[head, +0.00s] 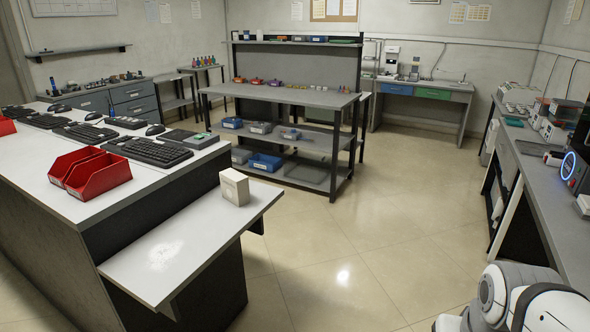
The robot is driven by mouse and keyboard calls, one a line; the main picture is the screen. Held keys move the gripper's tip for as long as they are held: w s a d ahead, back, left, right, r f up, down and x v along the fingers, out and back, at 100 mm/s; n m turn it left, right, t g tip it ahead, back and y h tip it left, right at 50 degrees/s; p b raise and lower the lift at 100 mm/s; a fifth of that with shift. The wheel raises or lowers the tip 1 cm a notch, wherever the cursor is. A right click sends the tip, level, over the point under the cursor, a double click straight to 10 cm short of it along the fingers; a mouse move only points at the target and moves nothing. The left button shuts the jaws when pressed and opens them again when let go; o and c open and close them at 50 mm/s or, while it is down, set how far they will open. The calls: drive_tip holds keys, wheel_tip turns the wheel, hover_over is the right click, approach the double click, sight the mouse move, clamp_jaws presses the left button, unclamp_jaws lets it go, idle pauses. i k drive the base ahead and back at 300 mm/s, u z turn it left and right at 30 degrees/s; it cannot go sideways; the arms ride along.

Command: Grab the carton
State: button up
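A small off-white carton (234,188) stands upright on a low white shelf (165,255) that juts from the end of the long counter at the left of the head view. It stands near the shelf's back edge, and nothing touches its visible sides. White rounded parts of my own arm show at the bottom right, well apart from the carton. My gripper's fingers are not in the picture.
Red open bins (105,178) and several black keyboards (150,151) are on the long white counter (45,190). A workbench with shelves (305,97) stands behind. A grey side bench (550,190) lines the right. The tiled floor (370,235) between them is clear.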

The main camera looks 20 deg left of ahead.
sight(235, 186)
drive_tip(key=z, duration=0.05)
drive_tip(key=i, duration=1.9)
drive_tip(key=u, duration=2.6)
drive_tip(key=i, duration=1)
